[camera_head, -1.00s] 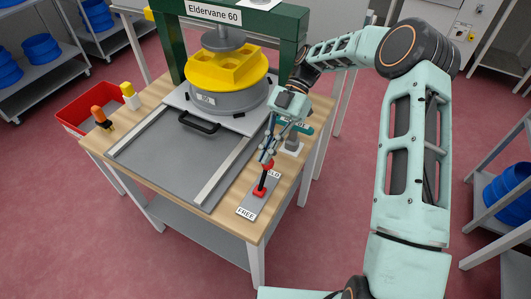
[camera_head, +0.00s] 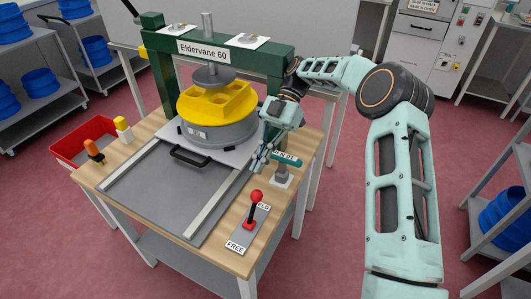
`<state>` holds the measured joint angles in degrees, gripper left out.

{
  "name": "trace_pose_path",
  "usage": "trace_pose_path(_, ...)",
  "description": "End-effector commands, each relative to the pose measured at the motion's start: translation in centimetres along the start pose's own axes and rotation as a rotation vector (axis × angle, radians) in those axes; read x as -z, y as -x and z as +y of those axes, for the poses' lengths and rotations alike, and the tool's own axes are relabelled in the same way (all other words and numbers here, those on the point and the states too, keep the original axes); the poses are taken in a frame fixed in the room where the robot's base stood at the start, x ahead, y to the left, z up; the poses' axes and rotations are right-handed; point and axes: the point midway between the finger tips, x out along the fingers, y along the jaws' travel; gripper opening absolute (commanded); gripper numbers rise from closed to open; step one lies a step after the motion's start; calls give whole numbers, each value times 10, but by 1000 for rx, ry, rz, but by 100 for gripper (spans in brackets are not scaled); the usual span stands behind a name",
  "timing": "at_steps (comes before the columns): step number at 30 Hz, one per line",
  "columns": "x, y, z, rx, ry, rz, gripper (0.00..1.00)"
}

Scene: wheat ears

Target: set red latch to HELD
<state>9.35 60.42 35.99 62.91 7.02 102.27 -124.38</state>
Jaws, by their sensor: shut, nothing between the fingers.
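The red latch is a dark lever with a red ball knob (camera_head: 256,196) and a red base (camera_head: 249,226). It stands on a grey plate (camera_head: 240,237) at the table's front right corner. The plate's near end reads FREE (camera_head: 235,247); the far end's label (camera_head: 264,208) is partly hidden by the knob and shows "LD". The lever leans slightly toward that far label; its exact setting is hard to tell. My gripper (camera_head: 257,166) is shut and empty, above and behind the knob, apart from it.
A teal-handled latch (camera_head: 285,162) on a post stands close right of my gripper. Behind are a grey drum with a yellow top (camera_head: 215,103) and a green press frame (camera_head: 165,62). A black handle (camera_head: 190,158) fronts the drum's plate. A red bin (camera_head: 78,143) is left.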

Motion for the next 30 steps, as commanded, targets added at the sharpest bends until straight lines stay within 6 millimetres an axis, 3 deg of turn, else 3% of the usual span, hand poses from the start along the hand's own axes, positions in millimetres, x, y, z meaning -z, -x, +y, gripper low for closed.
trace_pose_path(6, -5, 22, 2, 0, 1, 1, 0)
trace_pose_path(12, -6, 32, 2, 0, 1, 1, 0)
trace_pose_path(30, -6, 33, 1, 2, -3, -1, 0)
